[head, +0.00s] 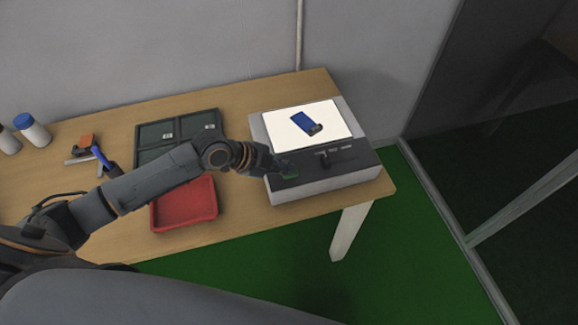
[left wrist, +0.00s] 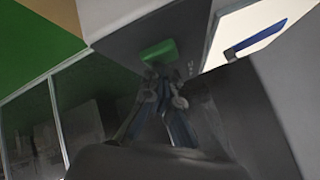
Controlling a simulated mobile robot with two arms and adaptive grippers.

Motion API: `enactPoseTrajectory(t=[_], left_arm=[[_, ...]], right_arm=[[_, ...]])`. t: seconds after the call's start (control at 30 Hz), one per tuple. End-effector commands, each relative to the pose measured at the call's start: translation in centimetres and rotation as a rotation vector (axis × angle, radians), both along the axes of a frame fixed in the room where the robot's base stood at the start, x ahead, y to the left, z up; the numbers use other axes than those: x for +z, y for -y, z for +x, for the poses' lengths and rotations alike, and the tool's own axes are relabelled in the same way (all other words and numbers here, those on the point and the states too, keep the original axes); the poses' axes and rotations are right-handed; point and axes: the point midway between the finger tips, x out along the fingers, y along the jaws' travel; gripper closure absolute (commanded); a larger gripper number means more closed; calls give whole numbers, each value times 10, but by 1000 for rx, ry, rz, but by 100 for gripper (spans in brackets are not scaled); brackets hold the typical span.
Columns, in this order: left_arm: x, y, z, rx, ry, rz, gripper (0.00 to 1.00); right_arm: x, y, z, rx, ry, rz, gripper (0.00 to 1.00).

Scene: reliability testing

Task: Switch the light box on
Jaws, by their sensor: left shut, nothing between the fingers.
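The light box (head: 316,185) stands at the right end of the wooden table, and its white top panel (head: 276,122) is bright. A blue and dark object (head: 304,122) lies on the panel. A green switch (head: 290,177) sits at the left of the box's dark front strip; it also shows in the left wrist view (left wrist: 158,52). My left gripper (head: 283,168) is shut and empty, with its fingertips at the switch. In the left wrist view the fingertips (left wrist: 160,72) are right at the switch's near edge; I cannot tell whether they touch it. My right gripper is not in view.
A red tray (head: 184,222) and a dark green compartment tray (head: 180,126) lie left of the box, partly behind my left arm. A blue-capped bottle (head: 33,132) and small tools (head: 86,148) are farther left. A small black knob (head: 323,160) is on the box's front strip.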

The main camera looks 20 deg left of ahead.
Motion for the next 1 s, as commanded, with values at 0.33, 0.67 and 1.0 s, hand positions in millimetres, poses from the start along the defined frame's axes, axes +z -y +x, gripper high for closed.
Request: enactPoseTrajectory(t=[0.33, 0.67, 1.0], left_arm=[[-2, 0, 0, -1, -2, 1, 100], [-12, -1, -1, 0, -5, 2, 100], [-12, -1, -2, 0, -11, 6, 100]], right_arm=[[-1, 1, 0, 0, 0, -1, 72], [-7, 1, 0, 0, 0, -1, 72], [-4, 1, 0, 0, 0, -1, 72]])
